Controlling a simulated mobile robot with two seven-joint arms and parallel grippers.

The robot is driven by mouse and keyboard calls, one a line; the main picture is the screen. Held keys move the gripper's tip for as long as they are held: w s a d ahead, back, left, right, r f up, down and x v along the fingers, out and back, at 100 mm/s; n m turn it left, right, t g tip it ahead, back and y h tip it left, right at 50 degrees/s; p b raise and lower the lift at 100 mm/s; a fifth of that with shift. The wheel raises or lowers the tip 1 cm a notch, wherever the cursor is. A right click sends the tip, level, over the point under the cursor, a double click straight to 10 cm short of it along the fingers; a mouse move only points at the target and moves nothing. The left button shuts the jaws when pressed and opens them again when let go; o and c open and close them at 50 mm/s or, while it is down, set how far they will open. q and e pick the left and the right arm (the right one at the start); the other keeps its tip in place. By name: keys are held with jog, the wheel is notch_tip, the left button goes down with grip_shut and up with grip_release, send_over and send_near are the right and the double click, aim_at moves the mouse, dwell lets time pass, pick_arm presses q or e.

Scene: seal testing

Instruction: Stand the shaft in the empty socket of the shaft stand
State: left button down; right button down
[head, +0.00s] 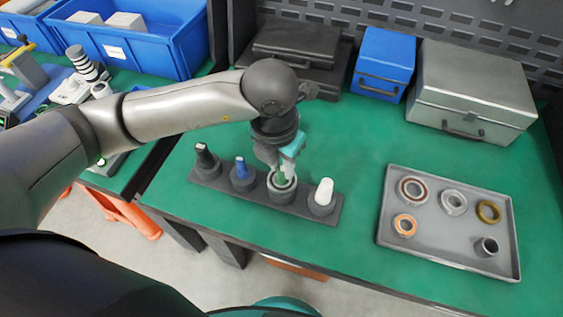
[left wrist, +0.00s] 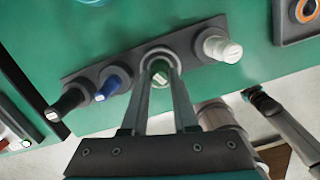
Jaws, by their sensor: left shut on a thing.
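The shaft stand (head: 262,195) is a dark strip lying on the green bench. It holds a black shaft (head: 204,156), a blue shaft (head: 241,168) and a white shaft (head: 324,191), all upright. My left gripper (head: 281,172) points down at the third socket (head: 283,190), between the blue and white shafts. It is shut on a green shaft (left wrist: 161,73), mostly hidden by the fingers in the head view. In the left wrist view the shaft's pale end shows between the fingertips, in line with the socket. I cannot tell how deep it sits.
A grey tray (head: 383,228) with several rings and a small cup-shaped part stands to the right. A silver case (head: 470,95), a blue box (head: 384,62) and black cases (head: 300,45) line the back. Blue bins (head: 140,55) stand back left. Bench between stand and tray is clear.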

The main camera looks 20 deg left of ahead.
pick_arm(q)
jog(key=shift+f+b, duration=0.25)
jog(key=shift+b, duration=0.1)
jog(key=c, duration=1)
grip_release()
jog(key=o, duration=0.6)
jog(key=shift+c, duration=0.2)
notch_tip(320, 180, up, 10)
jog(key=p, duration=0.7)
jog(key=shift+r, duration=0.15)
jog(key=shift+d, duration=0.1)
